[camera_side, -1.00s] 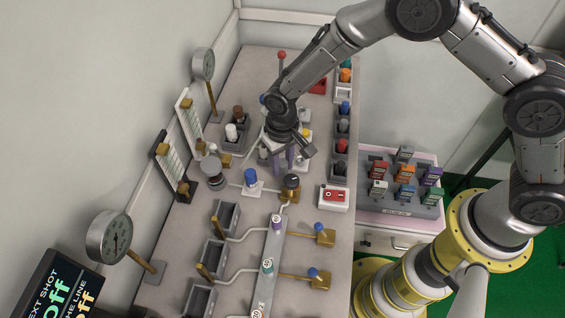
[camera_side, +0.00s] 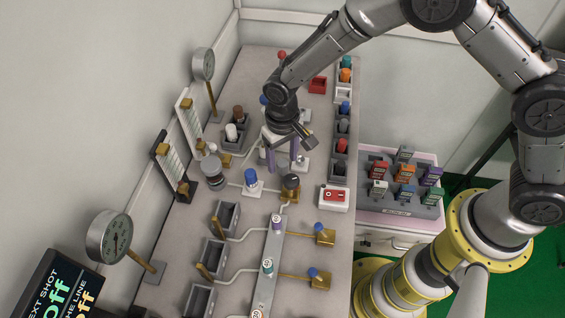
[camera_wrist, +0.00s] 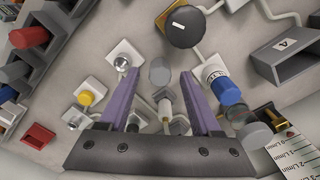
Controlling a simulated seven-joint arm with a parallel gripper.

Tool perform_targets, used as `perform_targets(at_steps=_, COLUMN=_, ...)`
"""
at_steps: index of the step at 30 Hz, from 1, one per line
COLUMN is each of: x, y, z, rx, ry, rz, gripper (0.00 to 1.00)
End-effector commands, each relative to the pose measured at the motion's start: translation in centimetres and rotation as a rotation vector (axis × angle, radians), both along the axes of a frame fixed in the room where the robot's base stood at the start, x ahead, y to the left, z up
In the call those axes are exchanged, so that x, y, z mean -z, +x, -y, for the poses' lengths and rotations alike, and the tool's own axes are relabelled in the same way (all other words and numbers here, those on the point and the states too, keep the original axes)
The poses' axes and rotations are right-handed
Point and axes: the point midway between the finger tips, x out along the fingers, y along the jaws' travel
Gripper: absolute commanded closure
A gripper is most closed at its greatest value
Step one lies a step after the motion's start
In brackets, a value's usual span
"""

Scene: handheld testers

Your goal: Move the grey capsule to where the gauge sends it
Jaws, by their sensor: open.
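My gripper (camera_side: 282,160) is over the bench in the side view, its purple fingers pointing down. In the wrist view my gripper (camera_wrist: 160,73) has its fingers apart. In the side view the fingers largely hide that spot. A round gauge (camera_side: 110,237) stands at the front left and another gauge (camera_side: 204,64) at the back left; I cannot read either needle surely. A grey capsule-like piece (camera_side: 343,125) also sits in the right-hand rack.
A blue-capped valve (camera_side: 250,177) and a dark round knob on brass (camera_side: 290,184) stand close in front of my gripper. Open grey bins (camera_side: 227,218) line the front left. A red-and-white switch box (camera_side: 333,198) is at right.

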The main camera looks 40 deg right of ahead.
Motion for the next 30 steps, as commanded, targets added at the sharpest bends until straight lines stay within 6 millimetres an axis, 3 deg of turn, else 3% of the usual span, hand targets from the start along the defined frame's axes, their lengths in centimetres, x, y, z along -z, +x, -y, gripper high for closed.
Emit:
perform_targets(at_steps=6, x=-4.8, y=0.1, z=0.0, rx=0.0, ry=0.002, rz=0.004, gripper=0.35)
perform_targets(at_steps=12, x=-8.0, y=0.1, z=0.0, rx=0.0, ry=0.002, rz=0.003, gripper=0.35)
perform_targets(at_steps=26, x=-9.9, y=0.0, z=0.2, rx=0.001, ry=0.002, rz=0.004, gripper=0.35)
perform_targets(at_steps=30, x=-12.9, y=-0.4, z=2.2, rx=0.005, ry=0.019, rz=0.038, gripper=0.35)
